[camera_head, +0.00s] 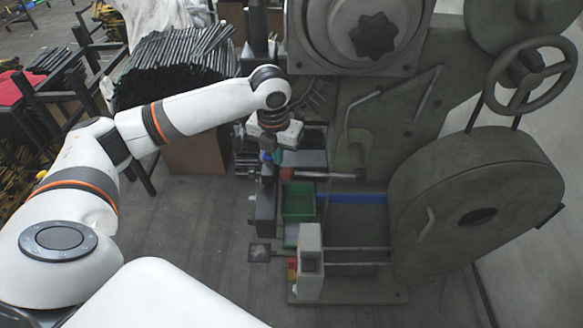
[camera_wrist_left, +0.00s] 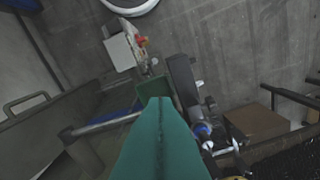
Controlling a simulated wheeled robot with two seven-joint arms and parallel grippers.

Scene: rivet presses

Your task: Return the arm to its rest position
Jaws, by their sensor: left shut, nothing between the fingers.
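My left arm (camera_head: 190,108) reaches in from the left across the front of the rivet press (camera_head: 400,130). My left gripper (camera_head: 290,135) is in front of the machine, above the green bin (camera_head: 298,200); its fingertips are hard to make out in the head view. In the left wrist view my left gripper (camera_wrist_left: 158,103) shows as teal fingers closed together, with nothing between them. The fingers point toward the press's work area and partly cover the green bin behind them. My right gripper is not in view.
The press has a large flywheel (camera_head: 475,215) and a handwheel (camera_head: 525,75) at right. A box of dark rods (camera_head: 180,60) stands behind my arm. A black rack (camera_head: 60,95) is at left. A white-grey control box (camera_head: 309,262) stands low in front. Grey floor (camera_head: 190,230) is open at lower left.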

